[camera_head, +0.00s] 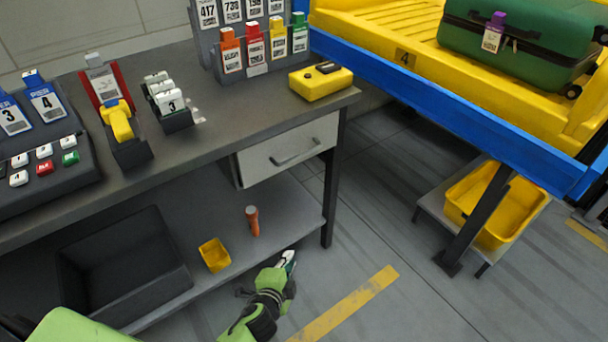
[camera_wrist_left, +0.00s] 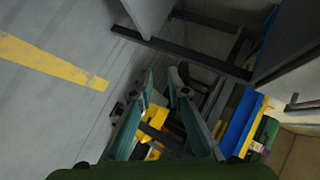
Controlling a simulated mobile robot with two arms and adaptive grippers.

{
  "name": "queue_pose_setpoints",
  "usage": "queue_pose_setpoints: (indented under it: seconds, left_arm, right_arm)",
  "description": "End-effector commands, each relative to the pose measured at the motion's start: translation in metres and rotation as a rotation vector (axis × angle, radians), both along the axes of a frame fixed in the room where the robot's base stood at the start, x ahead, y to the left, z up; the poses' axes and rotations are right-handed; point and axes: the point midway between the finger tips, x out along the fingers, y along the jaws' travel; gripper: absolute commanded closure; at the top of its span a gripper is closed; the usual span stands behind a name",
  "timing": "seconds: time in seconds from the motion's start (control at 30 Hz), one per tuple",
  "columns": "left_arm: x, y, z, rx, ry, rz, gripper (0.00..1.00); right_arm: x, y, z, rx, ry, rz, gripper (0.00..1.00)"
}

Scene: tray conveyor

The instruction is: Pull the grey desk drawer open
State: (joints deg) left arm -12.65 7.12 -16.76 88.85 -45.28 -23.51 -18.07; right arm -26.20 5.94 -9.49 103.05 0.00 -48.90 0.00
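The grey desk drawer (camera_head: 270,160) sits under the right part of the desk top, with a bar handle on its light front. It looks shut or nearly so; I cannot tell exactly. My left gripper (camera_head: 288,262) is low beside the lower shelf, below the drawer and apart from its handle. In the left wrist view its two fingers (camera_wrist_left: 161,76) are spread with a gap and nothing between them. A handle (camera_wrist_left: 302,104) shows at the right edge of that view, outside the fingers. My right gripper is not in view.
The desk top (camera_head: 225,125) holds card racks, a button panel and a yellow box (camera_head: 320,82). The lower shelf (camera_head: 285,215) holds a black bin, a small yellow bin (camera_head: 214,255) and an orange item. A blue-edged conveyor (camera_head: 450,105) stands right. Floor before the drawer is clear.

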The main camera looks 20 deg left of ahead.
Motion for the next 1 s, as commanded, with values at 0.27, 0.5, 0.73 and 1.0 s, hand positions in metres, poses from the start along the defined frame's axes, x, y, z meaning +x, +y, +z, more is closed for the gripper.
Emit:
queue_pose_setpoints:
  seconds: [0.27, 0.5, 0.73, 1.0]
  left_arm:
    - [0.052, -0.008, 0.144, 0.315, -0.423, -0.058, 0.85]
    - [0.046, -0.005, 0.219, 0.448, -0.591, -0.029, 0.85]
    - [0.062, -0.002, 0.232, 0.464, -0.610, -0.023, 0.85]
    - [0.114, 0.004, 0.238, 0.462, -0.609, -0.023, 0.85]
  right_arm:
    - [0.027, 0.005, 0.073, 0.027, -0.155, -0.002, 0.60]
    - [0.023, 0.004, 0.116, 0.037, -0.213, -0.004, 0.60]
    - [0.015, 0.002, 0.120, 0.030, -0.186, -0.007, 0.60]
    - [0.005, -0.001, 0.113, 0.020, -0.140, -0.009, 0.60]
